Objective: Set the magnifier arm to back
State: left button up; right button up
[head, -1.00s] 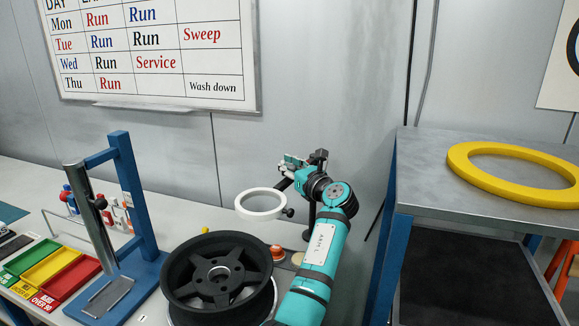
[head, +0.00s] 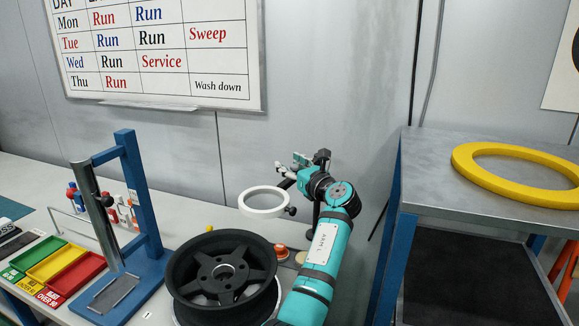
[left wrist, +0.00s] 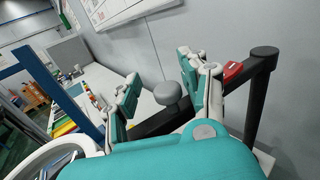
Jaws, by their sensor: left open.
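The magnifier (head: 263,214) is a white ring on a dark arm, at the middle of the head view, behind a black wheel. A dark knob (head: 291,211) sits by the ring's right side. In the left wrist view the white ring (left wrist: 42,160) shows at lower left, and the black magnifier arm (left wrist: 158,122) runs to a black upright post (left wrist: 262,80). My left gripper (head: 293,167) is open above the magnifier arm. In the left wrist view a rounded grey knob (left wrist: 168,92) shows between its fingers, apart from both. My right gripper is not in view.
A black spoked wheel (head: 190,277) stands on the bench in front. A blue stand (head: 147,205) and coloured trays (head: 75,273) are at left. A grey shelf unit (head: 425,160) with a yellow ring (head: 470,178) is at right. A wall lies close behind.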

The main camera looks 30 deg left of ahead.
pick_arm(q)
jog(key=v, duration=0.7)
jog(key=shift+s+d, duration=0.15)
jog(key=shift+d, duration=0.05)
